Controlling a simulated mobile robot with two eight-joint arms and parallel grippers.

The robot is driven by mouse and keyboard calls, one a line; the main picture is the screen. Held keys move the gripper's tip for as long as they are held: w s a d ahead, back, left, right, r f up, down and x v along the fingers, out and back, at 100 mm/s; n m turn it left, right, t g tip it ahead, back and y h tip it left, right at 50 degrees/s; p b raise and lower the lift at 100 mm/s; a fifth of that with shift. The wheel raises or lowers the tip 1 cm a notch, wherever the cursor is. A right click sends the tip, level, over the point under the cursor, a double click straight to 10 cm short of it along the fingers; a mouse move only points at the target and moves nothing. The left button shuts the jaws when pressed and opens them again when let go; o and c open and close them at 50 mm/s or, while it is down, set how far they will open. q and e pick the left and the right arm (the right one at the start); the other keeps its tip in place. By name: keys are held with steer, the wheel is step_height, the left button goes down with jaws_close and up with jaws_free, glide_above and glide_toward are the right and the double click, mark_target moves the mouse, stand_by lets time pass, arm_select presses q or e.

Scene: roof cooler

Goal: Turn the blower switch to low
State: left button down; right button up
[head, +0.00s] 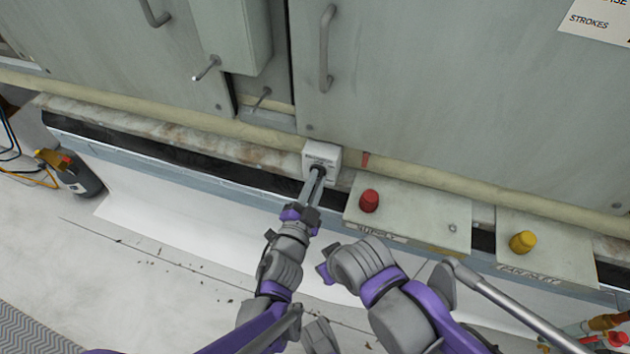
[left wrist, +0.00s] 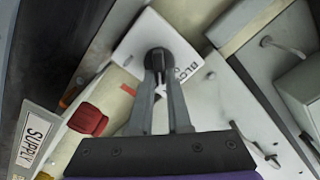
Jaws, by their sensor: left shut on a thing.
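The blower switch is a small white box (head: 322,151) with dark lettering, mounted on the ledge below the grey cabinet. In the left wrist view the white switch plate (left wrist: 132,42) shows part of its lettering, and a round black knob (left wrist: 158,53) sits on it. My left gripper (head: 317,174) reaches up to the front of the box. In the left wrist view its fingertips (left wrist: 160,74) are shut on the knob. The knob's pointer and the low mark cannot be made out. My right gripper (head: 326,266) is below and right of the switch, its fingers mostly hidden.
Right of the switch is a supply box (head: 418,213) with a red knob (head: 369,201), then another box (head: 548,248) with a yellow knob (head: 523,242). A pale pipe (head: 450,188) runs along the cabinet's base. A dark bottle (head: 82,180) stands at left.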

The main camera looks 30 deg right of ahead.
stand_by(0.4)
arm_select(q)
steer(key=c, duration=0.9)
jaws_free()
steer(key=shift+o, duration=0.2)
steer(key=v, duration=1)
steer(key=shift+s+a, duration=0.25)
steer(key=shift+s, duration=0.05)
